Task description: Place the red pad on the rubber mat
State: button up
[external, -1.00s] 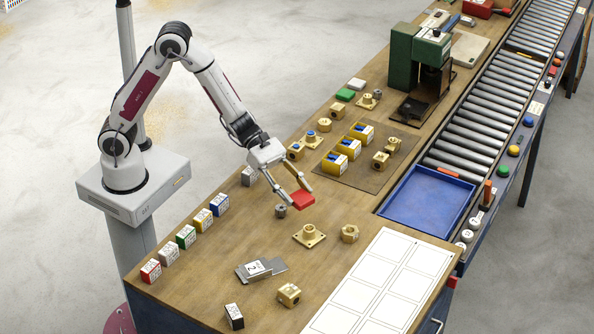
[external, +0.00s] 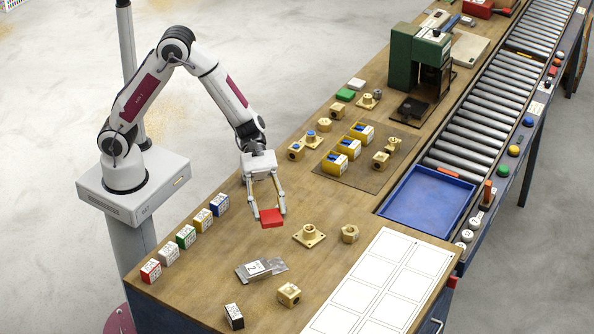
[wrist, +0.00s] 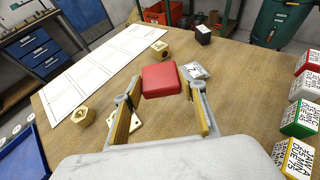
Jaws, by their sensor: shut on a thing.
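The red pad (external: 271,219) is a flat red block held between the fingertips of my gripper (external: 269,212), above the wooden bench. In the wrist view the red pad (wrist: 161,80) sits between the two fingers of my gripper (wrist: 160,92). A dark, flat mat (external: 366,184), which looks like the rubber mat, lies further back on the bench, behind and right of my gripper. It carries yellow bins and brass parts. The mat is not seen in the wrist view.
A brass flange (external: 309,236) and a brass nut (external: 350,233) stand right of the pad. Grey plates (external: 262,268) lie in front. Coloured boxes (external: 187,237) line the left edge. A blue tray (external: 428,200) and a green press (external: 404,58) are further right and back.

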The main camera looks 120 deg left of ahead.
send_over(270, 242)
jog(key=shift+f, duration=3.15)
jog(key=shift+f, duration=1.85)
jog(key=shift+f, duration=0.15)
jog(key=o, duration=1.1)
jog(key=shift+o, duration=0.2)
jog(key=shift+r, duration=0.2)
jog(key=shift+v, duration=6)
